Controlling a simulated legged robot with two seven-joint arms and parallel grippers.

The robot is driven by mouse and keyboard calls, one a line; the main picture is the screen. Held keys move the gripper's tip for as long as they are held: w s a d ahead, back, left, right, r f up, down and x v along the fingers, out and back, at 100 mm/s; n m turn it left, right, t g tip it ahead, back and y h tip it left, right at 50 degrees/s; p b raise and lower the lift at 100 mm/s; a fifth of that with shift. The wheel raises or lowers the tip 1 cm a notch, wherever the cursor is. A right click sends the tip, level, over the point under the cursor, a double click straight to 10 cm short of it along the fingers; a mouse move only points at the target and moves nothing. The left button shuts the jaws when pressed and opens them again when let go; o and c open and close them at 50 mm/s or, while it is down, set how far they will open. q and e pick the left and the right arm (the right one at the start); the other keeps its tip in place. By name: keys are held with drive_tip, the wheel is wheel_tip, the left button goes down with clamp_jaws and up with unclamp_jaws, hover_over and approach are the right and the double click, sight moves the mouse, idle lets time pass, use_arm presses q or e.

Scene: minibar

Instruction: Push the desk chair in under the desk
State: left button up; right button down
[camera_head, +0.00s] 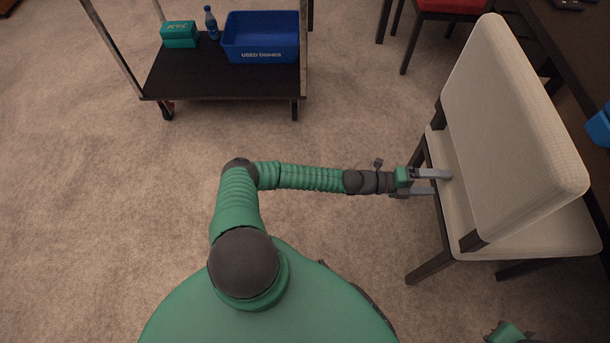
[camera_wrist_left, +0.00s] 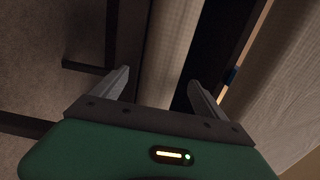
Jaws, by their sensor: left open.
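The desk chair (camera_head: 510,130) has a cream back and seat and dark wooden legs. It stands at the right in the head view, its back facing me and its seat towards the dark desk (camera_head: 568,40). My left gripper (camera_head: 442,182) is open, with its fingers at the rear of the chair, below the backrest and by the seat's back edge. In the left wrist view the open fingers (camera_wrist_left: 160,88) have the cream seat edge (camera_wrist_left: 165,50) between or beyond them; I cannot tell if they touch. Part of my right arm (camera_head: 512,333) shows at the bottom right; its fingers cannot be made out.
A cart (camera_head: 215,80) with a blue bin (camera_head: 260,38), a teal box (camera_head: 180,34) and a blue bottle (camera_head: 211,22) stands at the upper left. A red-seated chair (camera_head: 450,6) is at the top. A blue object (camera_head: 599,126) is at the right edge. The carpet between is clear.

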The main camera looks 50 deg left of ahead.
use_arm(q)
drive_tip(key=p+v, duration=0.2)
drive_tip(key=v, duration=0.5)
drive_tip(key=s+d+f+m+g+h, duration=0.1)
drive_tip(key=s+d+f+m+g, duration=0.1)
drive_tip(key=s+d+m+g, duration=0.45)
drive_tip(key=s+d+f+m+g, duration=0.2)
drive_tip(key=s+m+g, duration=0.3)
drive_tip(key=m, duration=0.4)
drive_tip(key=s+a+r+m+g+y, duration=0.4)
drive_tip(key=s+a+m+y, duration=0.4)
drive_tip(key=m, duration=0.9)
wheel_tip(320, 180, up, 48)
drive_tip(key=a+m+t+y+p, duration=0.1)
drive_tip(key=m+t+y+p, duration=0.3)
drive_tip(key=m+p, duration=1)
drive_tip(key=shift+s+a+f+p, duration=0.2)
drive_tip(key=shift+a+p, duration=0.1)
drive_tip(key=shift+p, duration=9.45)
